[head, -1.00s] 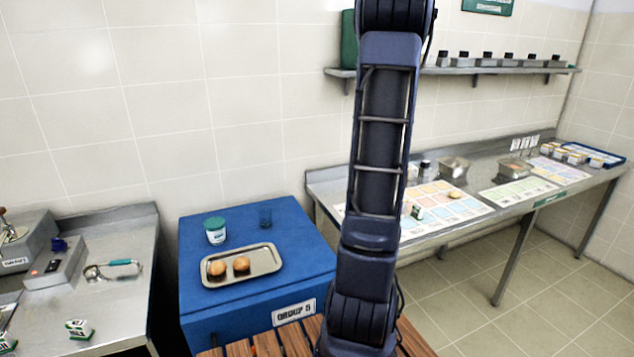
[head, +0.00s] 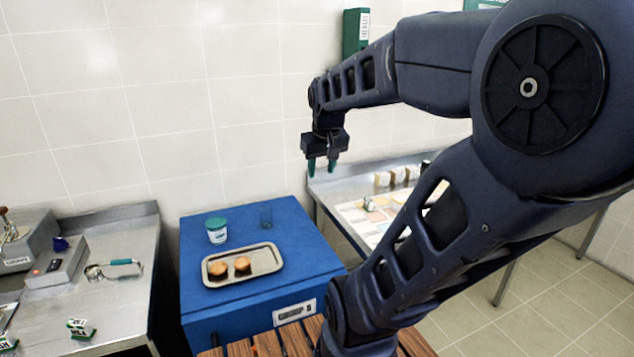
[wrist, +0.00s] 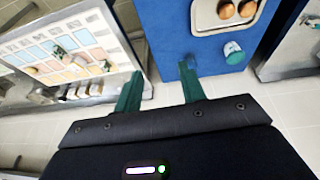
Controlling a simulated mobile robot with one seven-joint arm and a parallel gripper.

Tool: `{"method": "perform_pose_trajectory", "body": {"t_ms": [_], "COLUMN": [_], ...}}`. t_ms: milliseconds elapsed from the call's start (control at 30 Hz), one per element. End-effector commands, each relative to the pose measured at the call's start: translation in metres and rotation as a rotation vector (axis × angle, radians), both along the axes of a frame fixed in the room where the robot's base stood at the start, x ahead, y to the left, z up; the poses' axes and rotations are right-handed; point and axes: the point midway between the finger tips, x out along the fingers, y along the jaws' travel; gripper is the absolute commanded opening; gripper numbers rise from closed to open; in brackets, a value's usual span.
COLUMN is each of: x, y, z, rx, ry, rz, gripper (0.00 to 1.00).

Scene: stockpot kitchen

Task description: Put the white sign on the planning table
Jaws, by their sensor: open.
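My gripper (head: 321,167) is open and empty, with green fingers pointing down, in the air above the gap between the blue cabinet (head: 225,328) and the steel table (head: 340,188). In the wrist view its fingers (wrist: 160,88) are apart with nothing between them. The table bears coloured chart sheets (head: 365,220); I take it for the planning table. A white plate (head: 294,312) with dark lettering is on the cabinet's front. My arm hides much of the table.
On the cabinet are a tray (head: 214,275) with two round brown items, a white jar with a green lid (head: 216,231) and a blue glass (head: 265,216). A steel counter (head: 122,300) stands left. Small blocks (head: 382,179) stand at the table's back.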

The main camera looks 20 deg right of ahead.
Motion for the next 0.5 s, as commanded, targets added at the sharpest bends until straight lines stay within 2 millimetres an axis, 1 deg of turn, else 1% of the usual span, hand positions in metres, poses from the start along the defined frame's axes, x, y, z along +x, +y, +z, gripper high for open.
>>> {"method": "perform_pose_trajectory", "body": {"t_ms": [33, 100, 200, 333, 500], "x": [-0.012, -0.026, -0.042, -0.053, -0.057], "y": [0.009, 0.019, 0.029, 0.036, 0.038], "z": [-0.001, -0.003, -0.007, -0.01, -0.012], "rx": [0.008, 0.021, 0.037, 0.05, 0.055], "ry": [-0.016, -0.03, -0.046, -0.057, -0.06], "rz": [0.008, 0.01, 0.013, 0.014, 0.011], "gripper": [0.4, 0.4, 0.4, 0.4, 0.4]}}
